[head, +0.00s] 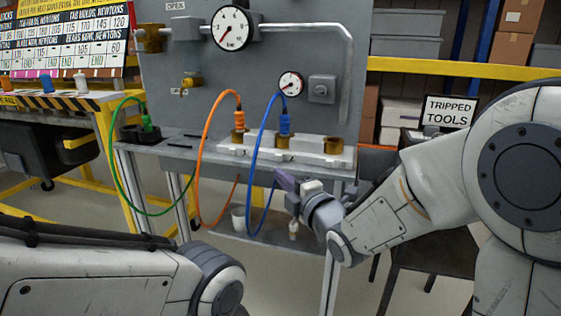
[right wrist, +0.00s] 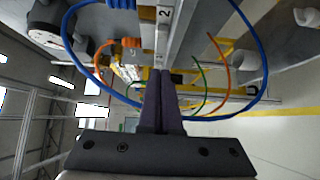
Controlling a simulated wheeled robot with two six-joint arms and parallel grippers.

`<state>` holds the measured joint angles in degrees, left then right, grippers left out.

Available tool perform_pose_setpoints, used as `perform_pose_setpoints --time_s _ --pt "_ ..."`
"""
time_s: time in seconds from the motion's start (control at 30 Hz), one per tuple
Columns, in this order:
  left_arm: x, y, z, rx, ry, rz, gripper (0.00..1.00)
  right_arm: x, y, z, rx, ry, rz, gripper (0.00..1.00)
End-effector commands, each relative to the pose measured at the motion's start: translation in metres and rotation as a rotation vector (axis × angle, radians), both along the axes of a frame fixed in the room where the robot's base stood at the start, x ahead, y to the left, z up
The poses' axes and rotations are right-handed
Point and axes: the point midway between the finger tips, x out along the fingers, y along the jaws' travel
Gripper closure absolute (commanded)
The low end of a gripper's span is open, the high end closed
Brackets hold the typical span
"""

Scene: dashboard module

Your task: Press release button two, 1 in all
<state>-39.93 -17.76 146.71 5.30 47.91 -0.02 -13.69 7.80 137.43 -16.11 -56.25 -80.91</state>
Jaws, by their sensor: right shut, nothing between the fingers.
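The grey-white manifold block (head: 330,157) sits on the shelf of the grey panel, with brass sockets along it. An orange hose plug (head: 239,117) and a blue hose plug (head: 284,124) stand in two sockets; the right socket (head: 333,146) is empty. I cannot make out release button two itself. My left gripper is out of view.
A blue hose (head: 251,175) and an orange hose (head: 200,165) loop down left of my right gripper. A green hose (head: 112,165) hangs further left. A "TRIPPED TOOLS" sign (head: 450,111) stands at right.

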Motion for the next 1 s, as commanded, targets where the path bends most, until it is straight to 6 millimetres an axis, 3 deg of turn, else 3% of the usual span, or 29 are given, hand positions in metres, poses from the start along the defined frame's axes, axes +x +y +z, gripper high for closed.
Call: perform_pose_setpoints --time_s 0.13,0.33,0.87,1.0 --pt "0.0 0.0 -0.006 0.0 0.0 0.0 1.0 0.028 0.015 -0.002 0.0 -0.001 0.001 1.0" --pt "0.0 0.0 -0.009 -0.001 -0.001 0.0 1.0 0.056 0.004 -0.001 0.0 -0.001 -0.003 1.0" --pt "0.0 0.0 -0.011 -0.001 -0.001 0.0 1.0 0.066 0.001 0.0 0.0 -0.001 -0.001 1.0" --pt "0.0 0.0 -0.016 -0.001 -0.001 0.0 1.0 0.079 -0.004 -0.002 0.0 -0.001 -0.003 1.0"
